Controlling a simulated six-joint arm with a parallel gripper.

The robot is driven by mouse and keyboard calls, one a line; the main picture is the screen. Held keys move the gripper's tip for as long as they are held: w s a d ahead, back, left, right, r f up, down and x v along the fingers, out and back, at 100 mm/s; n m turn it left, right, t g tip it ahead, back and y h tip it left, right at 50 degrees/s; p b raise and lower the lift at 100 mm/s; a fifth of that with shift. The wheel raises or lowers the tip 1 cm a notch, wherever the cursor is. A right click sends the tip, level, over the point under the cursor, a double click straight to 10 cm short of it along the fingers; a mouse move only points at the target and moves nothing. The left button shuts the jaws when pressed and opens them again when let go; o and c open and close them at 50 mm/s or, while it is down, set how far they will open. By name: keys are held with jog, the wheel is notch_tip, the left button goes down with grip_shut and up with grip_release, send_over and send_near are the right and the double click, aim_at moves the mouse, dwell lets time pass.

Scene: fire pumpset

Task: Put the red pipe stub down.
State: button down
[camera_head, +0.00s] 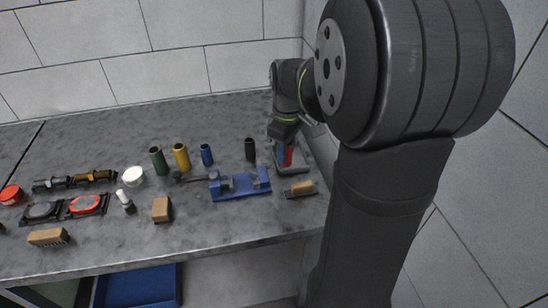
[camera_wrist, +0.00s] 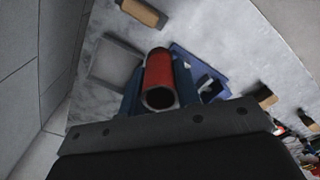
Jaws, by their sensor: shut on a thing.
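The red pipe stub (camera_head: 285,157) is at the right end of the bench, partly hidden by my gripper (camera_head: 285,142). In the wrist view the red stub (camera_wrist: 158,72) sits between the two blue fingers of my gripper (camera_wrist: 159,85), its hollow end facing the camera. The fingers are shut on it. A shallow grey square tray (camera_wrist: 95,72) lies beside and beneath the stub in that view; in the head view the tray (camera_head: 301,168) is just behind and around it. I cannot tell whether the stub touches the tray.
A blue fixture (camera_head: 240,192) stands left of the tray, with a wooden-handled brush (camera_head: 300,188) in front. A wall is close on the right.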

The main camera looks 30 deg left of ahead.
jog(key=w+d, duration=0.6)
jog(key=w, duration=0.7)
jog(key=a+f, duration=0.2)
jog(key=a, duration=0.1)
jog(key=a+f, duration=0.3)
jog(key=a, duration=0.1)
jog(key=a+f, duration=0.2)
jog(key=a, duration=0.2)
jog(key=shift+s+a+f, duration=0.15)
jog(key=shift+s+f, duration=0.15)
jog(key=shift+s, duration=0.1)
jog(key=shift+f, duration=1.95)
jog(key=shift+f, duration=0.1)
jog(key=c, duration=1.1)
grip_release()
jog(key=shift+o, duration=0.2)
notch_tip(320, 180, up, 12)
